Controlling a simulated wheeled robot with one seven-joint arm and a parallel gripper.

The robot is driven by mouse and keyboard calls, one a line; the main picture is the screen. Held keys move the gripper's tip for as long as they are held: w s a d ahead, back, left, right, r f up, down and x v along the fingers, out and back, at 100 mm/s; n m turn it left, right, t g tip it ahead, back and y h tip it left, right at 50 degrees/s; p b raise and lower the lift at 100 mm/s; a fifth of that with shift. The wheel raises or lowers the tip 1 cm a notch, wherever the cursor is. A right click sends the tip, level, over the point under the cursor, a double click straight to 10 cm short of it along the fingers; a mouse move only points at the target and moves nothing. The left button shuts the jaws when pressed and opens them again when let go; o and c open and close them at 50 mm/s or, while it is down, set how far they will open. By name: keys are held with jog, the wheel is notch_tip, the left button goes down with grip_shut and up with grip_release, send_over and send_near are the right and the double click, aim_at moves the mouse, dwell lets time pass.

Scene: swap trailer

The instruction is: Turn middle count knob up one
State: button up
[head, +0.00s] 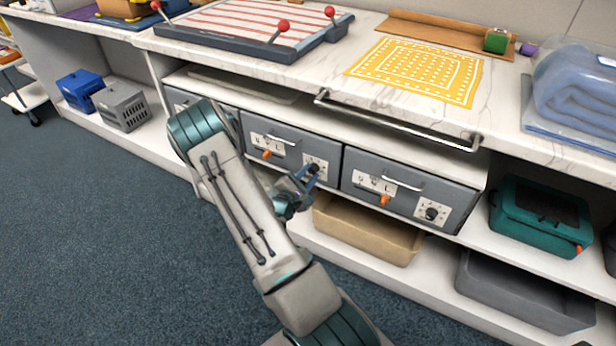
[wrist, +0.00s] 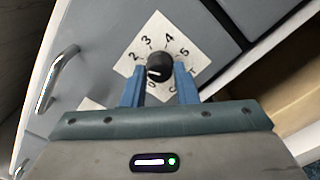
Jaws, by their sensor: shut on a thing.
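The middle grey drawer unit (head: 258,122) has a pull handle, an orange lever (head: 267,154) and a count knob (head: 313,168) on a white plate at its right. My gripper (head: 304,181) reaches this knob from the front. In the wrist view the black knob (wrist: 159,66) sits between the two blue fingers of my gripper (wrist: 160,76), which are shut on it. The white dial plate (wrist: 192,52) shows 2, 3, 4 and 5 around the knob; a 0 shows by the left finger. A pale mark on the knob faces the lower left; its exact setting is unclear.
The right drawer unit (head: 352,192) has its own knob (head: 431,213) and orange lever (head: 384,200). A metal rail (head: 400,125) juts out along the counter edge above. A tan bin (head: 368,232) stands on the shelf below. The blue carpet in front is clear.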

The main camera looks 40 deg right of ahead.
jog(key=shift+f, duration=0.1)
dwell(0.3)
jog(key=o, duration=1)
jog(key=p+v, duration=0.2)
jog(key=v, duration=1.2)
jog(key=shift+d, duration=0.1)
